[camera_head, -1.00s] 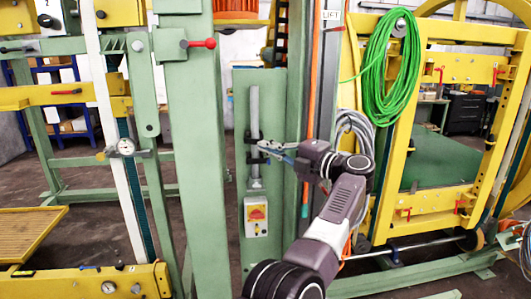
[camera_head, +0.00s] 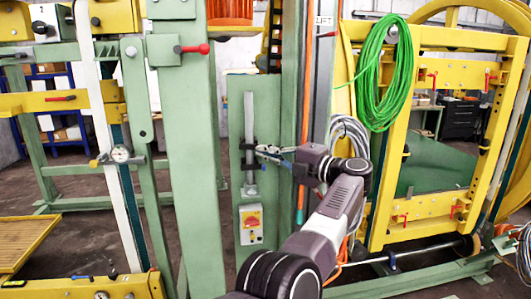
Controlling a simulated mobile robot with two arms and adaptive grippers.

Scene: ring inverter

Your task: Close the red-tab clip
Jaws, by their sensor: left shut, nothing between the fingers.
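My left gripper (camera_head: 266,152) is shut with nothing in it. Its fingertips are at the dark clip (camera_head: 247,145) around an upright grey metal rod (camera_head: 249,112) on a green panel; I cannot tell whether they touch it. No red tab is clear on this clip, which is small and partly behind the fingers. A second dark clip or bracket (camera_head: 249,167) shows lower on the rod. Small red tabs show on the yellow frame at right, such as the upper one (camera_head: 433,75) and the lower one (camera_head: 402,217). My right gripper is not in view.
A switch box (camera_head: 251,223) with a red and yellow knob is below the rod. A red-handled lever (camera_head: 192,49) sticks out from the green column (camera_head: 188,130). A green cable coil (camera_head: 384,75) and grey cables (camera_head: 350,135) hang to the right of my gripper.

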